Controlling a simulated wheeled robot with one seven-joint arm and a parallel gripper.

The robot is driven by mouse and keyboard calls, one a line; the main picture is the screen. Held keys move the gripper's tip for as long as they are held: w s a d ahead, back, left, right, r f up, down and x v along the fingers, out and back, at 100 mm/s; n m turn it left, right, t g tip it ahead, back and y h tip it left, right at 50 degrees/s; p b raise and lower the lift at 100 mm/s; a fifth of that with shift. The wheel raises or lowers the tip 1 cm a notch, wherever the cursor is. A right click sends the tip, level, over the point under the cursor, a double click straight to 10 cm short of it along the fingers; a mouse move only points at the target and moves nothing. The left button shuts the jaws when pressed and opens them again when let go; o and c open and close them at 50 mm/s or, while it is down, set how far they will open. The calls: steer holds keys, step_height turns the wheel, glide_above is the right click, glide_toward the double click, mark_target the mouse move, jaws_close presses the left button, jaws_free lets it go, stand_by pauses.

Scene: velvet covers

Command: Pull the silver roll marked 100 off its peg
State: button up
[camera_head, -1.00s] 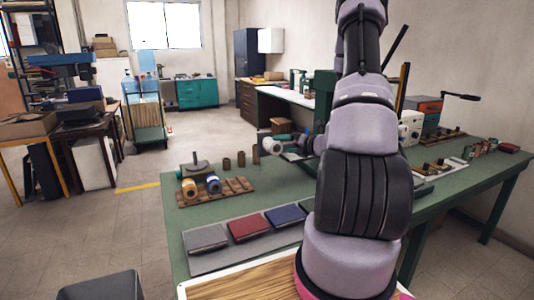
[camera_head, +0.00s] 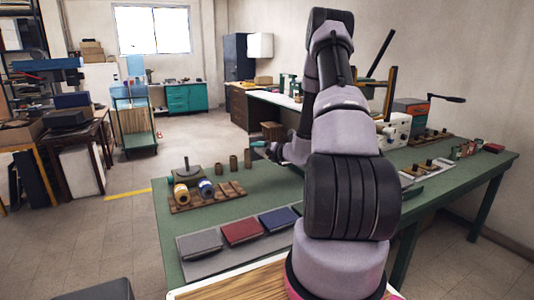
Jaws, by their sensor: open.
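A slatted wooden rack (camera_head: 236,191) lies on the green bench. On it are a tan-gold roll (camera_head: 181,194) and a blue roll with a pale face (camera_head: 206,188). Their markings are too small to read, and I cannot pick out a silver roll marked 100 or its peg. My gripper (camera_head: 259,147) is open, small and partly hidden by my own arm. It is over the bench's far edge, right of the rack and apart from the rolls. I see nothing held in it.
A dark stand with an upright post (camera_head: 187,172) and several brown upright cylinders (camera_head: 233,163) stand behind the rack. Covers, one of them red (camera_head: 241,231), lie on a grey mat (camera_head: 197,267) in front. My arm hides the bench's middle.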

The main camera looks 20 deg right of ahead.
steer(key=c, duration=1.5)
steer(key=shift+o, duration=0.2)
steer(key=shift+s+r, duration=0.15)
steer(key=shift+s, duration=0.15)
steer(key=s+r, duration=0.1)
steer(key=s, duration=1.4)
steer(key=shift+d+r, duration=0.15)
steer(key=shift+d, duration=0.15)
